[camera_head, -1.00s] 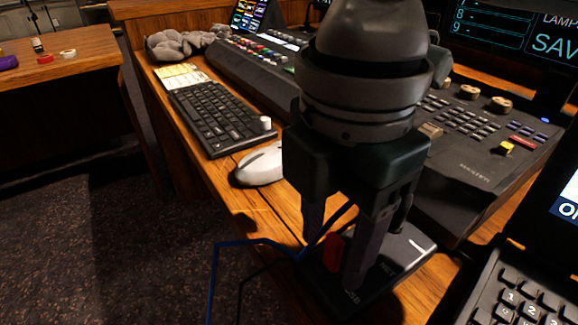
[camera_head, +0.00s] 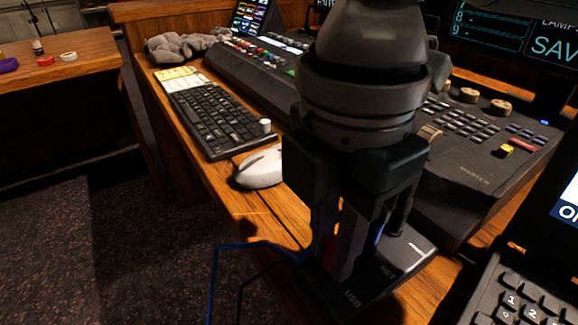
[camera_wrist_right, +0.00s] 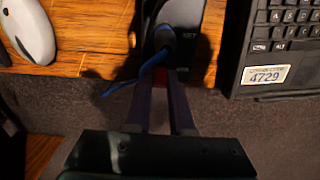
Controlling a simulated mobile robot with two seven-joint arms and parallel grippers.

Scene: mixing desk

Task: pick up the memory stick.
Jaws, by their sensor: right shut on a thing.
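My right gripper (camera_head: 338,252) points down over a black box (camera_head: 398,262) marked USB and NET at the desk's front edge. Its fingers are closed around a small red thing, which I take to be the memory stick (camera_head: 330,263). Most of the stick is hidden by the fingers. In the right wrist view a bit of red (camera_wrist_right: 160,83) shows between the two fingers, next to the box. I cannot tell whether the stick still touches the box. My left gripper is not in view.
A blue cable (camera_head: 243,246) hangs over the desk edge beside the gripper. A grey mouse (camera_head: 259,168) and a black keyboard (camera_head: 215,115) lie to the left. The mixing desk (camera_head: 470,165) stands behind and right, a keypad unit (camera_head: 510,290) at the right front.

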